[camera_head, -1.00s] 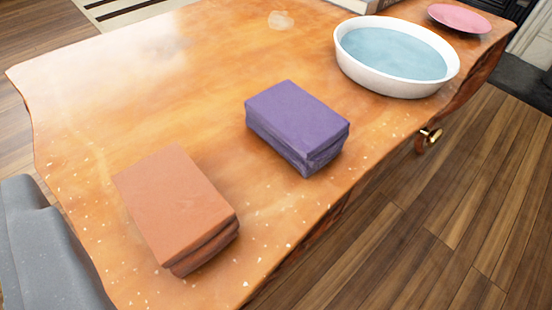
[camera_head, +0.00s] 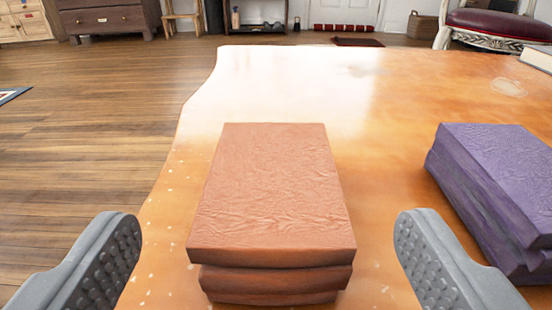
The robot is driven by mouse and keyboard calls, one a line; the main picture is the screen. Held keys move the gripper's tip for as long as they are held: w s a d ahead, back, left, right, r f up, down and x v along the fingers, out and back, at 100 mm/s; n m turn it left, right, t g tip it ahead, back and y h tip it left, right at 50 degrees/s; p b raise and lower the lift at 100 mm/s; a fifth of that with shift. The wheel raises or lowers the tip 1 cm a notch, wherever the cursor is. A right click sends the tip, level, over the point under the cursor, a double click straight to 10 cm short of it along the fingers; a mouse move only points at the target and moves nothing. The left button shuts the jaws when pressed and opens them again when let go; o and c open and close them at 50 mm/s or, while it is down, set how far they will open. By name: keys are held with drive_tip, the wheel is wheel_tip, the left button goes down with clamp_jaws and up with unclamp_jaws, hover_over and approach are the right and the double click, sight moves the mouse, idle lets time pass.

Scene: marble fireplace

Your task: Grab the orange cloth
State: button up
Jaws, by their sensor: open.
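The folded orange cloth (camera_head: 272,190) lies in layers on the wooden table, in the middle of the view. My gripper (camera_head: 266,262) is open, with one grey finger at the lower left and one at the lower right. The cloth's near end shows between the two fingers, with a gap on each side. Neither finger appears to touch it. How far the fingertips are above the tabletop is hard to tell.
A folded purple cloth (camera_head: 497,185) lies to the right, close to the right finger. The glossy table (camera_head: 300,85) is clear beyond the orange cloth. Its left edge drops to the wooden floor (camera_head: 90,150). A book (camera_head: 538,57) sits at the far right.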

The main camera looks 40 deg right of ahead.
sight(271, 186)
drive_tip(key=shift+x, duration=1.05)
drive_tip(key=w+d+f+b, duration=0.2)
drive_tip(key=w, duration=0.1)
drive_tip(key=shift+d, duration=0.2)
drive_tip(key=shift+w+d, duration=0.25)
drive_tip(key=shift+w, duration=0.25)
drive_tip(key=shift+c, duration=0.3)
drive_tip(key=c, duration=1)
